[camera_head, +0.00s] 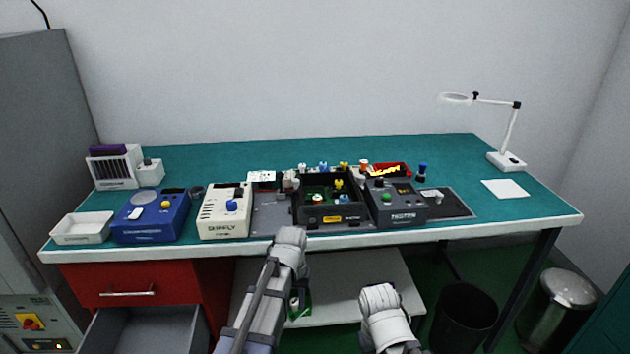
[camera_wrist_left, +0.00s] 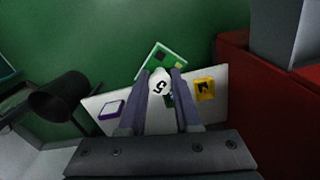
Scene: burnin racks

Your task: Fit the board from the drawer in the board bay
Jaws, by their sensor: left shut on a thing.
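My left gripper (camera_wrist_left: 162,76) is shut on a round white knob marked "S" (camera_wrist_left: 160,84). A green board (camera_wrist_left: 165,62) with dark and yellowish patches shows just beyond the knob, apparently joined to it. In the head view the green board (camera_head: 301,308) hangs below my left wrist, in front of the table edge and mostly hidden by the arm. The open drawer (camera_head: 150,330) of the red cabinet shows a bare grey inside. On the table, an open black box (camera_head: 331,222), which looks like the board bay, holds green board and coloured knobs.
A blue unit (camera_head: 150,222), a cream unit (camera_head: 224,222) and a dark grey unit (camera_head: 398,212) stand along the table front. A white shelf (camera_head: 350,285) lies below the table. A black bin (camera_head: 465,310) stands at right. The table's back and right are mostly clear.

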